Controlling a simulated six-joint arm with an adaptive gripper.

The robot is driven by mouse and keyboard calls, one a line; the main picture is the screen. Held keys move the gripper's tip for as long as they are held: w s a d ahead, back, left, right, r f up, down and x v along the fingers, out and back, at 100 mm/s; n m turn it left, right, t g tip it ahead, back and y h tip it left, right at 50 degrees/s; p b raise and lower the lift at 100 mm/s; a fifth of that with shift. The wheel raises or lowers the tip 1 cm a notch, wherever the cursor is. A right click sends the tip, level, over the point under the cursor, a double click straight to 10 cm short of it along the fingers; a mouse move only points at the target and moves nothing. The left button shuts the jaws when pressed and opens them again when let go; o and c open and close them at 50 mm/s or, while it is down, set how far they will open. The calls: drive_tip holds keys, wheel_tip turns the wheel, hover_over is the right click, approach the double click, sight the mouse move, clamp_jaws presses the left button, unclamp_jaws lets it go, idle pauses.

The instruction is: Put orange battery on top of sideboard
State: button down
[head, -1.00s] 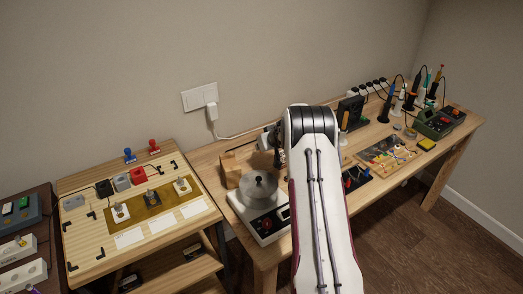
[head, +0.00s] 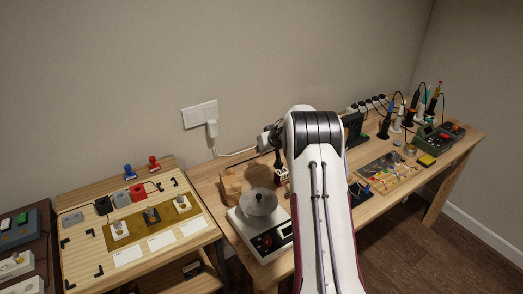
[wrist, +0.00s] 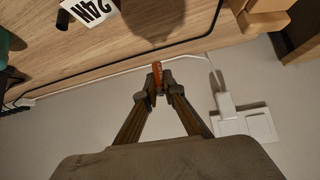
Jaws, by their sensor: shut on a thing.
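My gripper (wrist: 158,88) is shut on an orange battery (wrist: 157,75) in the wrist view. The battery is held between the fingertips, in front of the wall and the back edge of the workbench. In the head view my arm hides the fingertips and the battery; only part of the dark wrist end shows, left of the arm above the workbench. A low wooden unit with an open shelf (head: 75,265) stands at the left and may be the sideboard; its top carries a fixture board.
The workbench (head: 206,173) holds a scale with a round metal pan (head: 260,203), wooden blocks (head: 231,184) and tools farther right. A wall switch (head: 200,113) with a plugged cable is behind. A dark unit (head: 46,222) with boxes stands far left.

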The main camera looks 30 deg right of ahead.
idle(0.7)
drive_tip(key=s+a+r, duration=0.2)
drive_tip(key=a+r, duration=0.1)
drive_tip(key=a, duration=0.4)
drive_tip(key=s+a+r+m, duration=0.1)
drive_tip(key=a+r, duration=0.1)
drive_tip(key=a, duration=0.6)
drive_tip(key=s+a+r, duration=0.2)
drive_tip(key=a+r, duration=0.1)
drive_tip(key=a, duration=0.4)
drive_tip(key=s+a+r, duration=0.1)
drive_tip(key=s+a, duration=0.5)
drive_tip(key=s, duration=0.3)
drive_tip(key=s+a+r+h, duration=0.1)
drive_tip(key=s+a+r, duration=0.1)
drive_tip(key=s+a, duration=0.5)
drive_tip(key=shift+s+r+m, duration=0.25)
drive_tip(key=shift+s+m, duration=0.15)
drive_tip(key=shift+s, duration=0.45)
drive_tip(key=shift+w+d, duration=0.1)
